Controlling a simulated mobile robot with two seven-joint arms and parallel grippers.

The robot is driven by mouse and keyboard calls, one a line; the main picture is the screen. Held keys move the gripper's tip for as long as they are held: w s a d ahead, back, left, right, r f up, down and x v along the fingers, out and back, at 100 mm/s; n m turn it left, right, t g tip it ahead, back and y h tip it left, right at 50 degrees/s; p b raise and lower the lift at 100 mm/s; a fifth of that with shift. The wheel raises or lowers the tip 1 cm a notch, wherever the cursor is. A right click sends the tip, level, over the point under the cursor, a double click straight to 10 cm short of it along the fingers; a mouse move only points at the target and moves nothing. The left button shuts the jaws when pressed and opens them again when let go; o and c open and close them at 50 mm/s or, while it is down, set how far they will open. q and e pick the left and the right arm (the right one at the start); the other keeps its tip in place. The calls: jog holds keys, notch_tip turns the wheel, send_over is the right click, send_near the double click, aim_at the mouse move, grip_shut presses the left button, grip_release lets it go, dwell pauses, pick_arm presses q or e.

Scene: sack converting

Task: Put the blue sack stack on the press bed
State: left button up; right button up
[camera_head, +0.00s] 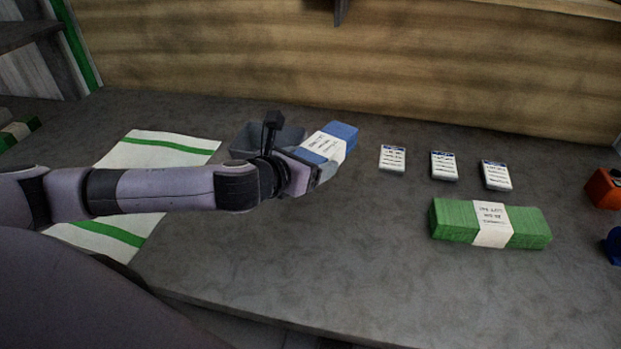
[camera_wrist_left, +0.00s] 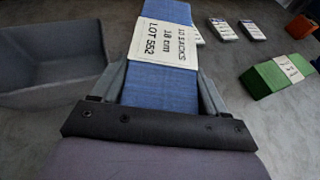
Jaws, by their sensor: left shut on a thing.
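The blue sack stack (camera_head: 343,133) has a white paper band and is in my left gripper (camera_head: 318,172), over the middle of the table. I cannot tell whether the stack touches the table. No press bed can be made out for certain. My right gripper is not in view.
A grey open bin (camera_head: 252,137) stands just behind my left gripper. A white cloth with green stripes (camera_head: 165,147) lies at left. Three label cards (camera_head: 444,166) and a green stack (camera_head: 491,223) lie at right. An orange object (camera_head: 604,188) is at the right edge. The front middle is clear.

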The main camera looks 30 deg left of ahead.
pick_arm(q)
notch_tip(320, 180, up, 11)
jog(key=shift+f+p, duration=0.15)
jog(key=shift+p, duration=0.8)
jog(key=s+d+f+n+y, duration=0.1)
jog(key=s+d+f, duration=0.2)
jog(key=s+f, duration=0.5)
jog(key=shift+s+f+n+y+p, duration=0.25)
jog(key=shift+s+y+p, duration=0.2)
jog(key=shift+s, duration=0.85)
jog(key=shift+d, duration=0.1)
jog(key=shift+d, duration=0.1)
